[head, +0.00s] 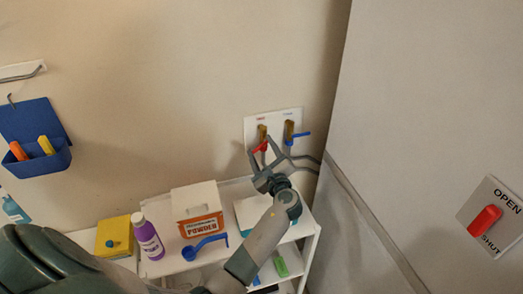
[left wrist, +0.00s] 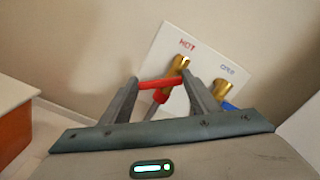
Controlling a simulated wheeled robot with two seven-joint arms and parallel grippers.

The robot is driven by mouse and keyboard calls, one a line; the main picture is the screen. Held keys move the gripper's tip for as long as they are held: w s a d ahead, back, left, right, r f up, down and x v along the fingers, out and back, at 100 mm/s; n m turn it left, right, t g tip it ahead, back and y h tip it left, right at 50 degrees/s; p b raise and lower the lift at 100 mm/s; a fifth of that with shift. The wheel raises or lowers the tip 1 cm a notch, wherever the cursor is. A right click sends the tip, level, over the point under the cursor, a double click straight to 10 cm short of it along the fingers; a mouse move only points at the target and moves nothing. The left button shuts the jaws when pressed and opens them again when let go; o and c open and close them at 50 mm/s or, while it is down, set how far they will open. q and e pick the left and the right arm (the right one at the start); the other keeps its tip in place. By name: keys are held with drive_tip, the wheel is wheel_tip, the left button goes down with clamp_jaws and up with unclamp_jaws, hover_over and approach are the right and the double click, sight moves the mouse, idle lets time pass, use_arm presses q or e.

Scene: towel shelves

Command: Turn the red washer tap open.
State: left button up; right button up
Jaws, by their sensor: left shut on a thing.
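The red washer tap (head: 261,146) is a red lever on a brass valve on a white wall plate (head: 252,124). In the left wrist view the red lever (left wrist: 161,84) lies across between my finger ends, under the HOT label. My left gripper (head: 268,156) reaches up to the plate from below and is shut on the red lever; its fingers also show in the left wrist view (left wrist: 160,86). In the head view the lever slants down to the left from its valve. My right gripper is not in view.
A blue-levered tap (head: 300,134) sits close on the right, with grey hoses below. A white shelf (head: 172,264) under the taps holds a powder box (head: 197,208), a purple bottle (head: 148,236) and a blue scoop (head: 205,246). A grey panel with a red OPEN/SHUT handle (head: 485,219) stands at right.

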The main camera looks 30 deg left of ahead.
use_arm(q)
drive_tip(key=shift+f+n+b, duration=0.3)
drive_tip(key=shift+n+b, duration=0.1)
drive_tip(key=shift+b, duration=0.3)
drive_tip(key=shift+w+d+f+n+b, duration=0.15)
drive_tip(key=shift+w+d+n+b, duration=0.1)
drive_tip(key=shift+n+b, duration=1.65)
drive_tip(key=shift+w+d+f+n+b, duration=0.25)
drive_tip(key=shift+n+b, duration=1.2)
drive_tip(key=shift+b, duration=1)
drive_tip(key=shift+w+d+f+n+b, duration=0.15)
drive_tip(key=shift+w+n+b, duration=0.15)
drive_tip(key=shift+n+b, duration=1.6)
drive_tip(key=shift+r, duration=0.1)
drive_tip(key=o, duration=1)
drive_tip(key=shift+m, duration=0.25)
